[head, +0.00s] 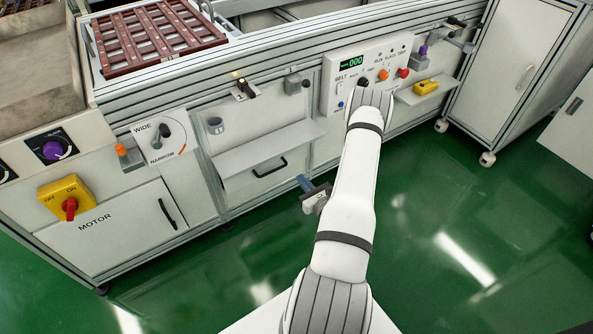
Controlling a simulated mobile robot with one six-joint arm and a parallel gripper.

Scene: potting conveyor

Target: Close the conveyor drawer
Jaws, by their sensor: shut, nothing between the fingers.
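The conveyor drawer (240,182) is in the lower middle of the conveyor frame in the head view. Its pale front has a dark bar handle (270,168). A flat pale surface (265,147) juts out from the frame above this front, so the drawer looks pulled out; its inside cannot be made out. My gripper (304,183) is shut and empty, just right of and a little below the drawer front. It appears apart from the drawer, with its fingertips pointing up and left. My arm hides part of the frame to the right.
A control panel (345,75) with a green display and knobs is above right. The motor cabinet (100,240) stands at left. The green floor in front is clear.

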